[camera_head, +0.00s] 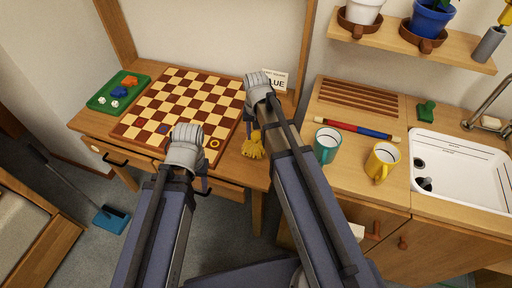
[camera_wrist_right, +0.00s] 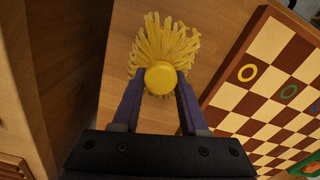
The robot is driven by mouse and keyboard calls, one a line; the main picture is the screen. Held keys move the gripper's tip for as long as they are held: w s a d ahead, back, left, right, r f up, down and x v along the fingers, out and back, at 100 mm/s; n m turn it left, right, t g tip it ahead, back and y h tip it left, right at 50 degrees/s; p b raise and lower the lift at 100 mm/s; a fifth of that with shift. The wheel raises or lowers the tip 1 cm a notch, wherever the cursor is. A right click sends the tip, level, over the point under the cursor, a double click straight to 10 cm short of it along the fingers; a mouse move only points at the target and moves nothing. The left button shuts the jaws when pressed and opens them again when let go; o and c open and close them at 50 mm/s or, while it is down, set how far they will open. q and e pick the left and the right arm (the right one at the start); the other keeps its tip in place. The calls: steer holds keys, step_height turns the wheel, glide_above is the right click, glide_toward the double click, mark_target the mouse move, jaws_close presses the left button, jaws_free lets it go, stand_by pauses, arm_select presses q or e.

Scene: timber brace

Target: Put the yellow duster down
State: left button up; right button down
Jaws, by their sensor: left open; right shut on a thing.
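The yellow duster (camera_wrist_right: 165,42) is in my right gripper (camera_wrist_right: 160,85), whose two fingers close on its round yellow end. Its strands fan out beyond the fingertips over the wooden table. In the head view the duster (camera_head: 254,146) shows at the table's right part, just right of the checkered board, partly hidden by my right arm. I cannot tell whether the strands touch the tabletop. My left gripper (camera_head: 186,172) is open near the board's front edge; its fingers are mostly hidden by its wrist.
The checkered board (camera_head: 190,98) carries a yellow ring (camera_head: 214,143) and a blue ring (camera_head: 164,128). A green tray (camera_head: 104,103) lies at the table's left. A teal mug (camera_head: 326,145) and yellow mug (camera_head: 382,161) stand on the counter at right. Bare tabletop (camera_wrist_right: 105,85) lies beside the duster.

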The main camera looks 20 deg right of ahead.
mark_target(256, 142)
steer(key=shift+f, duration=0.15)
step_height(256, 142, down, 4)
steer(key=b, duration=0.3)
steer(key=shift+b, duration=0.4)
steer(key=shift+r, duration=0.2)
steer(key=shift+f, duration=0.15)
steer(key=c, duration=0.9)
jaws_free()
steer(key=shift+f, duration=0.1)
steer(key=o, duration=0.5)
steer(key=shift+c, duration=0.2)
